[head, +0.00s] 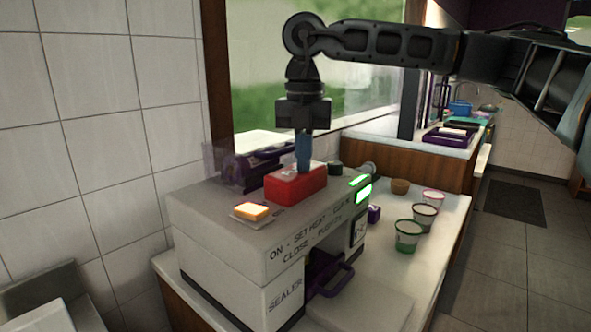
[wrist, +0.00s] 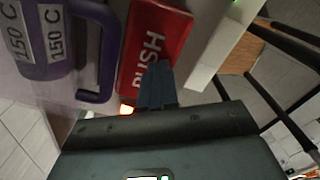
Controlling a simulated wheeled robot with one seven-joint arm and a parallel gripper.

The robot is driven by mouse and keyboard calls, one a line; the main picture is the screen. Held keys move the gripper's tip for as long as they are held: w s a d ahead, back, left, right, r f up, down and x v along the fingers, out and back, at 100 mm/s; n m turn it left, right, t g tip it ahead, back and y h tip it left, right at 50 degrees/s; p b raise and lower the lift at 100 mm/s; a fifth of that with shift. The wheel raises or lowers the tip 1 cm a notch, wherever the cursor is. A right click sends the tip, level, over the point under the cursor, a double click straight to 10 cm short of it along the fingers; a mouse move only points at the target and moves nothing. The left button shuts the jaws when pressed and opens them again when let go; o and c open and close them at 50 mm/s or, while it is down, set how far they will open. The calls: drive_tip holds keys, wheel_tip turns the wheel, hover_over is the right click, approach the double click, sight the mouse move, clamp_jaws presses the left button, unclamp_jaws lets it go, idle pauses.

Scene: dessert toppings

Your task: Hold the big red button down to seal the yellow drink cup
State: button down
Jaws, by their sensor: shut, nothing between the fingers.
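The big red button (head: 285,187) is a red block on top of the white sealer machine (head: 222,232). In the wrist view the button (wrist: 146,35) carries the word PUSH. My gripper (head: 303,168) points straight down at the button, its shut blue fingers empty. The fingertips (wrist: 157,88) are at the button's top face; I cannot tell whether they press it down. A yellow-orange lit switch (head: 252,211) sits in front of the button. The yellow drink cup is not seen; the inside of the sealer is mostly hidden behind a dark purple handle (head: 332,276).
A purple part with a handle, marked 150 C (wrist: 55,45), stands beside the button. Green lights (head: 362,193) glow on the machine's right side. Several small cups, one a green-banded cup (head: 407,236), stand on the white counter (head: 437,255) to the right. A window is behind.

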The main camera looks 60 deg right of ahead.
drive_tip(key=shift+f+b, duration=0.65)
drive_tip(key=shift+f, duration=0.3)
idle(1.7)
drive_tip(key=shift+s+a, duration=0.1)
drive_tip(key=shift+s, duration=0.05)
drive_tip(key=shift+s+a+r+b, duration=0.15)
drive_tip(key=shift+s+r, duration=0.1)
drive_tip(key=shift+s, duration=0.3)
drive_tip(key=shift+s+a+r+b, duration=0.15)
drive_tip(key=shift+s+r, duration=0.1)
drive_tip(key=shift+s, duration=0.25)
drive_tip(key=shift+s+a+r+b, duration=0.15)
drive_tip(key=shift+s+r, duration=0.1)
drive_tip(key=shift+s, duration=0.3)
drive_tip(key=shift+d, duration=0.1)
drive_tip(key=shift+r, duration=0.1)
wheel_tip(320, 180, up, 8)
drive_tip(key=p, duration=0.3)
drive_tip(key=shift+s, duration=0.4)
